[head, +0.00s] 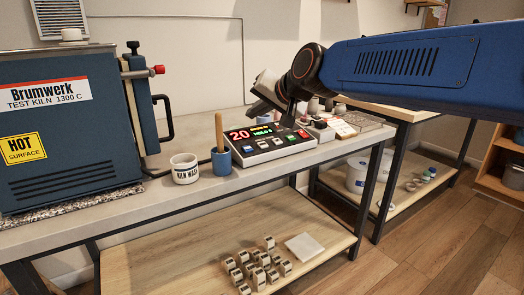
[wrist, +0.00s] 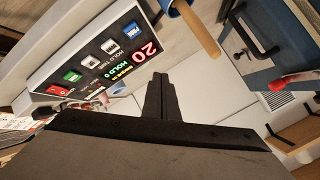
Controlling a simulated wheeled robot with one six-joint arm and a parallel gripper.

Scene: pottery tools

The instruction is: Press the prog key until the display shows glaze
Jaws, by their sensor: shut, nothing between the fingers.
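The kiln controller (head: 268,146) sits on the grey bench, a pale box with a dark sloped panel; it also shows in the wrist view (wrist: 42,68). Its display (wrist: 133,61) shows a red 20, a green line reading HOLD 0 and a yellow line too small to read surely. The blue prog key (wrist: 131,29) is at one end of a row of keys, with grey, green and red keys beyond it. My gripper (wrist: 160,82) is shut and empty. It is over the controller, apart from the prog key in the wrist view; its fingertips are hard to make out in the head view.
A blue cup (head: 221,159) with a wooden-handled tool and a white kiln wash jar (head: 185,168) stand left of the controller. The blue kiln (head: 70,125) is farther left, with a hot-surface sign. Small items (head: 322,130) crowd the controller's right side.

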